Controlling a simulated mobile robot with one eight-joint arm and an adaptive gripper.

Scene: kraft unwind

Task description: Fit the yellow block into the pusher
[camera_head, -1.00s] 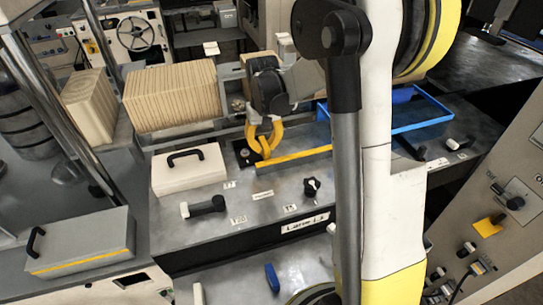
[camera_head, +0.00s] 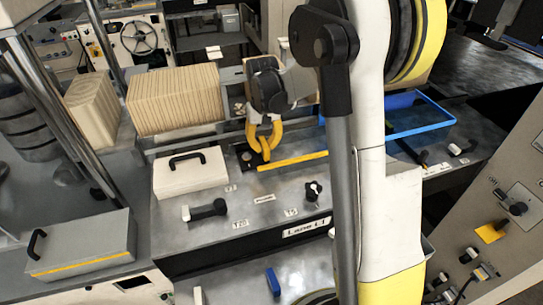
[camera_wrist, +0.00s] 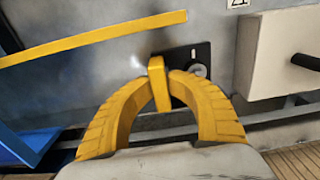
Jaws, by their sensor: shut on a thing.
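My gripper (camera_head: 263,152) has yellow curved fingers and hangs over the grey console. In the wrist view my gripper (camera_wrist: 158,98) is shut on a small upright yellow block (camera_wrist: 157,80). In the head view the block blends with the yellow fingers. A black plate (camera_head: 244,162) with a round metal socket lies just left of the fingertips, and likely is the pusher seat. In the wrist view this plate (camera_wrist: 200,52) is just beyond and right of the block, partly hidden by my right finger. The block appears beside the socket; whether they touch I cannot tell.
A yellow strip (camera_head: 292,160) runs along the console right of the fingertips. A white box with a black handle (camera_head: 190,177) stands to the left. A ribbed tan stack (camera_head: 175,98) is behind it. A blue-rimmed tray (camera_head: 425,128) lies at right. Black knobs stand in front.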

